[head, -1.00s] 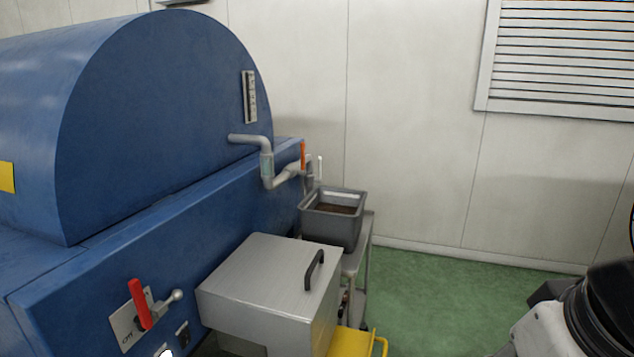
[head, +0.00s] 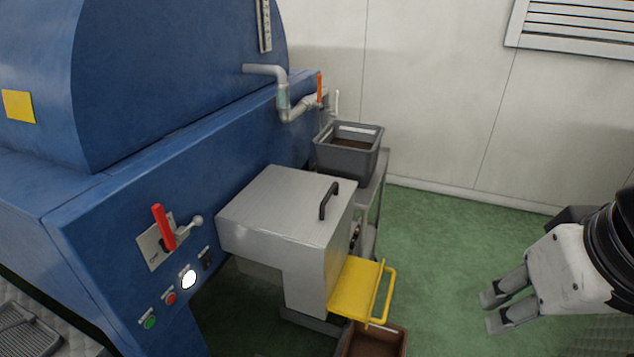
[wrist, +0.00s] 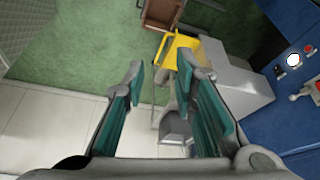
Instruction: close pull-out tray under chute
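The yellow pull-out tray (head: 352,290) sticks out to the right from under the grey metal chute housing (head: 318,262). It has a yellow bar handle at its outer end. The tray also shows in the wrist view (wrist: 176,50), beyond my fingertips. My gripper (head: 488,311) is open and empty at the right of the head view, over the green floor, apart from the tray and to the right of its handle. In the wrist view its two teal-padded fingers (wrist: 160,70) are spread. The inner part of the tray is hidden by the housing.
A brown open crate (head: 375,340) stands on the floor just below the tray. A grey bin (head: 349,148) sits on a stand behind the housing. The blue machine (head: 110,240) with a red lever (head: 163,227) fills the left. Green floor between gripper and tray is clear.

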